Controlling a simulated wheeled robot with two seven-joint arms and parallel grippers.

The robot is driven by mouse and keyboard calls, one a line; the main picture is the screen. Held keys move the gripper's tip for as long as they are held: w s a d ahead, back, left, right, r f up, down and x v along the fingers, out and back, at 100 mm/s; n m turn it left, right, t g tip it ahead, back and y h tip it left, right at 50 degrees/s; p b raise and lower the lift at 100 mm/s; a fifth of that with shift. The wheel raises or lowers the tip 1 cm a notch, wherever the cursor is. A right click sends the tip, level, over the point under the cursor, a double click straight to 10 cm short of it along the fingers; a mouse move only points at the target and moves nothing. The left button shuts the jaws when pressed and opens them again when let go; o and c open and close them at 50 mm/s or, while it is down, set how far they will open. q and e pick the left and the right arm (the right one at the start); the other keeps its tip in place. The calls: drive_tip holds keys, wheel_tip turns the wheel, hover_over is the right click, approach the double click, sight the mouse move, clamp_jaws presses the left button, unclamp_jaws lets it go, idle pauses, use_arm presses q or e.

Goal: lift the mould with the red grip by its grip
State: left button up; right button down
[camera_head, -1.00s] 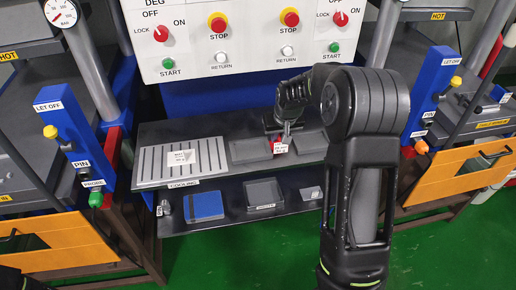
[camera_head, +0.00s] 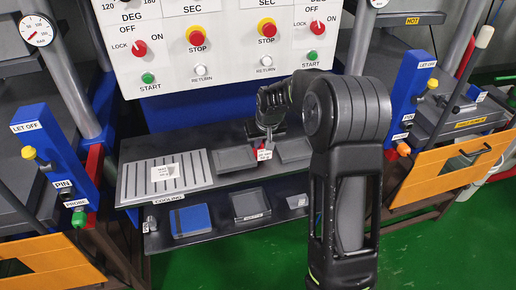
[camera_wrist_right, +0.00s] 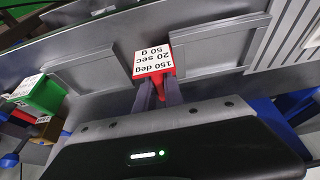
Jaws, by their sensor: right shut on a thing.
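My right gripper (camera_wrist_right: 160,92) is shut on the red grip, one finger on each side. My left gripper is not in view.
A slatted cooling rack (camera_head: 135,180) is to the left. The lower shelf holds a blue block (camera_head: 190,220) and a dark tray (camera_head: 250,204). The button panel (camera_head: 225,60) stands behind.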

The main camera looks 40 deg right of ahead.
wheel_tip(320, 180, up, 9)
drive_tip(key=shift+f+b, duration=0.1)
drive_tip(key=shift+b, duration=0.2)
